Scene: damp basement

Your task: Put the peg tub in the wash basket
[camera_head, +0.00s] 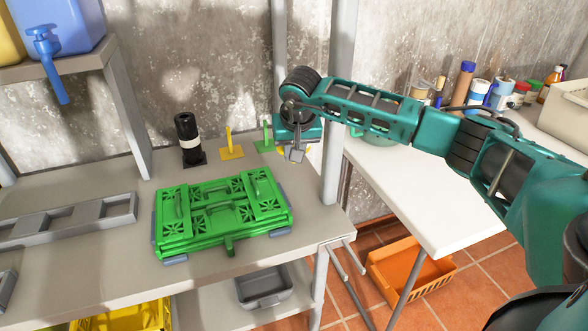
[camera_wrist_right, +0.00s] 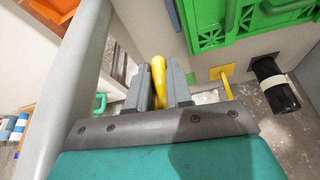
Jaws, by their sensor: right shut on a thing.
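My right gripper (camera_head: 297,154) is over the back right of the grey bench, beside the grey post. In the wrist view its jaws (camera_wrist_right: 158,88) are shut on a yellow rounded thing (camera_wrist_right: 158,72); I cannot tell whether this is part of the peg tub. An orange slatted basket (camera_head: 412,268), possibly the wash basket, stands on the tiled floor below the white table, right of the bench. A green rounded thing (camera_head: 378,139) on the white table is partly hidden behind my right arm. My left gripper is not in view.
A green folded crate (camera_head: 222,211) lies on the bench (camera_head: 320,236). Behind it stand a black cylinder (camera_head: 187,138), a yellow upright (camera_head: 230,147) and a green upright (camera_head: 266,138). Bottles and jars line the back of the white table (camera_head: 450,235). A grey post (camera_head: 335,150) divides bench and table.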

